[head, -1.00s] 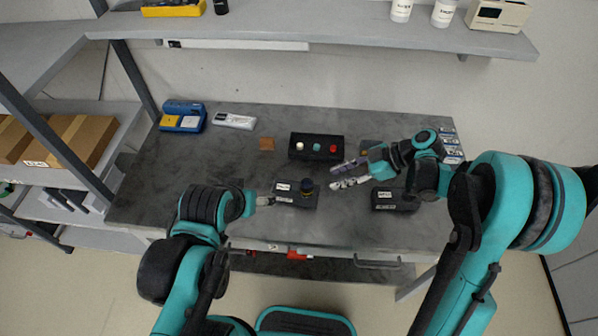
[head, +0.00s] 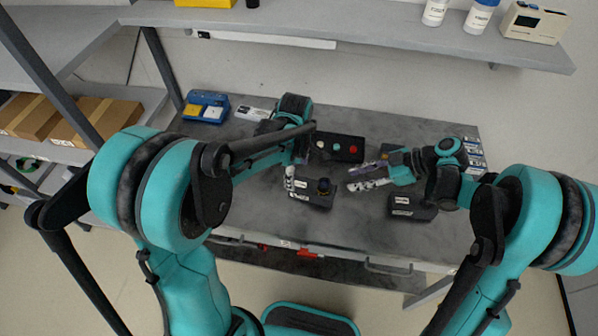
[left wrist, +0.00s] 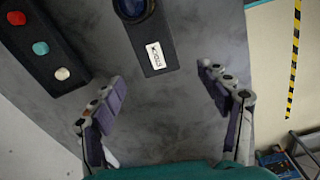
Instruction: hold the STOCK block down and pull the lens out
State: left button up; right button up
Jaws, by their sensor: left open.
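The dark STOCK block (head: 311,200) lies near the table's front edge, its white label readable in the left wrist view (left wrist: 158,54). The round dark lens (head: 323,186) sits in the block's right end; it shows at the top of the left wrist view (left wrist: 133,8). My left gripper (head: 289,184) is open beside the block's left end, pointing down. In the left wrist view its fingers (left wrist: 160,78) stand apart, with the label end beyond and between them and nothing held. My right gripper (head: 350,180) is open and empty, right of the lens and apart from it.
A dark box with white, teal and red knobs (head: 338,147) stands behind the block. Another dark labelled block (head: 411,206) lies to the right, under my right arm. A blue device (head: 206,106) is at the back left. A shelf (head: 350,28) overhangs the back.

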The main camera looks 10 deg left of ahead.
aim_at(299, 184)
pick_arm(q)
jog(key=shift+w+d+f+n, duration=0.15)
jog(key=shift+w+f+n, duration=0.15)
jog(key=shift+f+n, duration=0.35)
jog(key=shift+f, duration=4)
